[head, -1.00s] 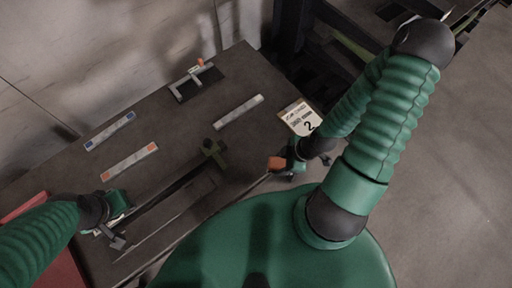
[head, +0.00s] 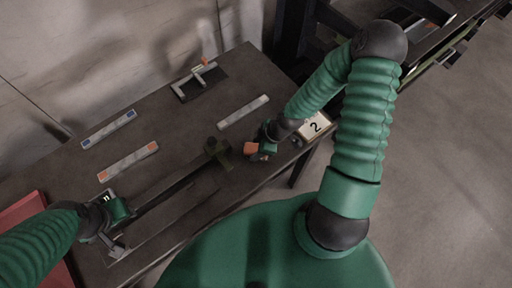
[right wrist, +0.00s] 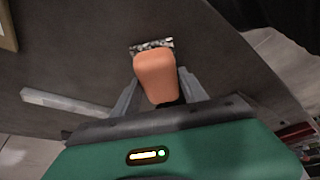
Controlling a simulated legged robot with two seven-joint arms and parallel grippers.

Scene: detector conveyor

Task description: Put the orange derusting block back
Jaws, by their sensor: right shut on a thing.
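The orange derusting block (head: 251,148) is in my right gripper (head: 258,153), at the right part of the dark table near its front edge. In the right wrist view the orange block (right wrist: 155,74) sits between the two grey fingers of my right gripper (right wrist: 154,92), with a speckled grey-white strip at its far end. The gripper is shut on it, and the block appears to be held above the table. My left gripper (head: 117,243) is over the table's front left; its finger gap is too small to judge.
On the table (head: 165,120) lie a blue-ended strip (head: 108,130), an orange-ended strip (head: 128,162) and a plain pale strip (head: 243,112). A metal frame (head: 186,91) with an orange part stands at the back. A dark green fixture (head: 218,152) is left of my right gripper.

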